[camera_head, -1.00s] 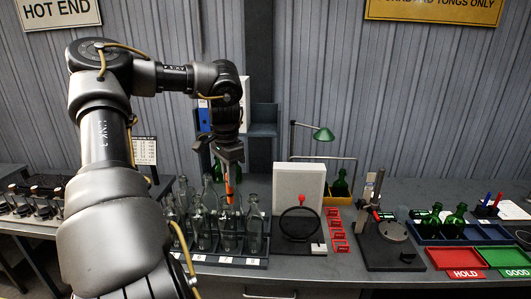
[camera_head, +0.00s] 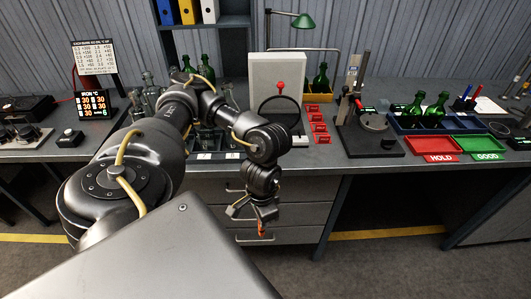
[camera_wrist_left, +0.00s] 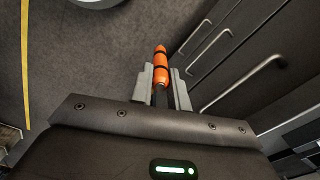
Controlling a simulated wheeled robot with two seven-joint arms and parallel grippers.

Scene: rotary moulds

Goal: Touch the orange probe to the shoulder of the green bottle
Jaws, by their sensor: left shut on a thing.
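My left gripper (camera_head: 255,207) is shut on the orange probe (camera_head: 262,229), in front of the drawers and below the bench top. In the left wrist view the orange probe (camera_wrist_left: 161,66) with dark bands sticks out between the two fingers (camera_wrist_left: 162,88), over the floor. Green bottles stand in several places: one in a yellow bin (camera_head: 320,77) at the back, two in the blue tray (camera_head: 437,108) at the right, and at least one behind my arm (camera_head: 187,66). The probe is well apart from all of them. My right gripper is not in view.
Clear bottles (camera_head: 148,82) stand at the left, partly hidden by my arm. A white panel with a black ring (camera_head: 282,105) and a dark gauge stand (camera_head: 362,130) stand on the bench. Red and green trays (camera_head: 487,148) lie at the right. Drawer handles (camera_head: 255,239) stick out near the gripper.

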